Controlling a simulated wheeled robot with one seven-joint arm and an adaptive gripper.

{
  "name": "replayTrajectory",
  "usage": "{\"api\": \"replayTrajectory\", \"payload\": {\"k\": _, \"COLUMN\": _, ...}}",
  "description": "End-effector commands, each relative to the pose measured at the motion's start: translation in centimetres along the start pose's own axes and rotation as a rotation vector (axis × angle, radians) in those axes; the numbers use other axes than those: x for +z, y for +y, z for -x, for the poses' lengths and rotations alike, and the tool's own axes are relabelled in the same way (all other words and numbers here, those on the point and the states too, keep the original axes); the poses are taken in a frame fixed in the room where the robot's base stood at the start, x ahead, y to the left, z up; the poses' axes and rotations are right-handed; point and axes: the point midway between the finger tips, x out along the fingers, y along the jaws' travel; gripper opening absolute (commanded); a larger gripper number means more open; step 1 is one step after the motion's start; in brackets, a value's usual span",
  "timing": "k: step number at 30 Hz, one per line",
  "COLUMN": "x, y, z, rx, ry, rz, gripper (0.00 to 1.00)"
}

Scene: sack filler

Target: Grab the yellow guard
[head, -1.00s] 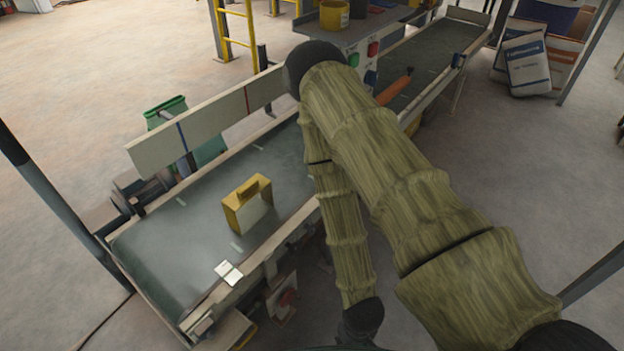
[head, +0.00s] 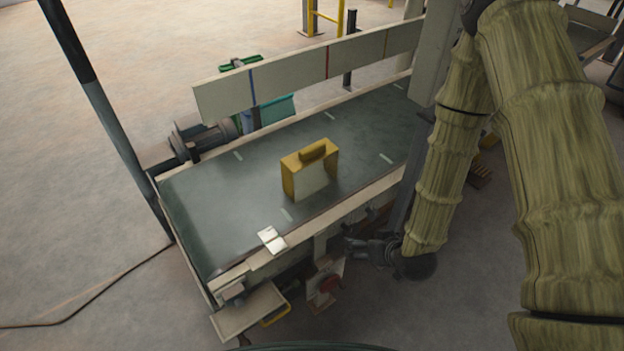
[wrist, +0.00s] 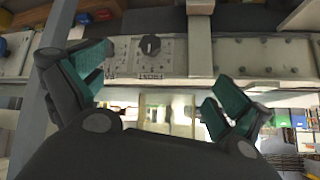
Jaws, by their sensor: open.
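A yellow, box-shaped guard (head: 293,181) with a handle on top and a pale front panel stands upright on the dark belt. My gripper (head: 352,246) is beside the belt's near edge, lower than the belt and to the right of the guard, apart from it. In the wrist view my gripper (wrist: 155,85) has its teal-padded fingers spread, with nothing held between them. That view faces the conveyor's side frame; I cannot make out the guard there for sure.
The conveyor belt (head: 215,200) has a pale rail (head: 290,76) along its far side. A white card (head: 271,239) lies at its near edge. A beige tray (head: 245,312) and a red part (head: 329,284) sit below. A dark post (head: 95,100) stands left. A dial (wrist: 150,44) shows in the wrist view.

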Motion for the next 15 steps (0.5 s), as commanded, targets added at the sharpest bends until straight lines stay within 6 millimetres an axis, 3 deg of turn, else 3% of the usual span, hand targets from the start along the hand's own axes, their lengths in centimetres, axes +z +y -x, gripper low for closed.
{"api": "replayTrajectory", "payload": {"k": 1, "x": -1.0, "y": 0.0, "z": -1.9, "rx": -0.018, "ry": 0.059, "rz": 0.02, "gripper": 1.0}}
{"api": "replayTrajectory", "payload": {"k": 6, "x": -6.5, "y": -1.1, "z": -4.1, "rx": -0.084, "ry": 0.244, "rz": 0.087, "gripper": 1.0}}
{"api": "replayTrajectory", "payload": {"k": 15, "x": -15.2, "y": -3.6, "z": -5.2, "rx": -0.201, "ry": 0.56, "rz": 0.204, "gripper": 1.0}}
